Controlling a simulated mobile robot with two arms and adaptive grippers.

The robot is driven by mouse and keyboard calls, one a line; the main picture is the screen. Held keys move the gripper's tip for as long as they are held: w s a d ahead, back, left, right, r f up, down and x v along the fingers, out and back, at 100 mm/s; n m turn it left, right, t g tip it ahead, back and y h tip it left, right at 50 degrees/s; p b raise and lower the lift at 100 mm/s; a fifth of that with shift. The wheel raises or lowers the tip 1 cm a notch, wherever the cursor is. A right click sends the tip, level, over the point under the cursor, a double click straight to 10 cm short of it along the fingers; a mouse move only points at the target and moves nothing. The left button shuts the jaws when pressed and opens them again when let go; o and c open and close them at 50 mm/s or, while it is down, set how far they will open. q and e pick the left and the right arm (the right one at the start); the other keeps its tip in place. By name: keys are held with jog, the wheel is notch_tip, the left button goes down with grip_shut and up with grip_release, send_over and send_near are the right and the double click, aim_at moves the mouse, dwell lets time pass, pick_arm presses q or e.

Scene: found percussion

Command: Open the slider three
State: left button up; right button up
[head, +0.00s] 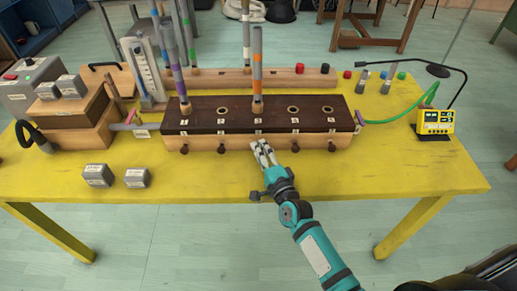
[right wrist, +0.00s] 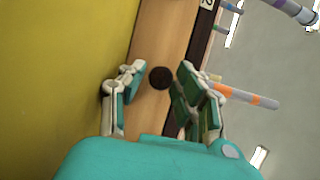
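A long wooden box (head: 240,143) with a dark top stands on the yellow table. Small numbered labels line its top's front edge, and round dark slider knobs (head: 221,149) sit along its front face. My right gripper (head: 263,151) is at the front face below the middle label, hiding the knob there. In the right wrist view, a dark round knob (right wrist: 160,77) shows between the two spread fingers, with gaps on both sides. The gripper is open and not closed on it. My left gripper is out of view.
Striped tubes (head: 257,75) stand in holes of the box's top. Grey blocks (head: 98,175) lie at front left on the yellow table (head: 210,178). The front table area is mostly clear.

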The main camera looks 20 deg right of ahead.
jog(key=shift+w+a, duration=0.1)
jog(key=shift+w, duration=0.5)
grip_shut()
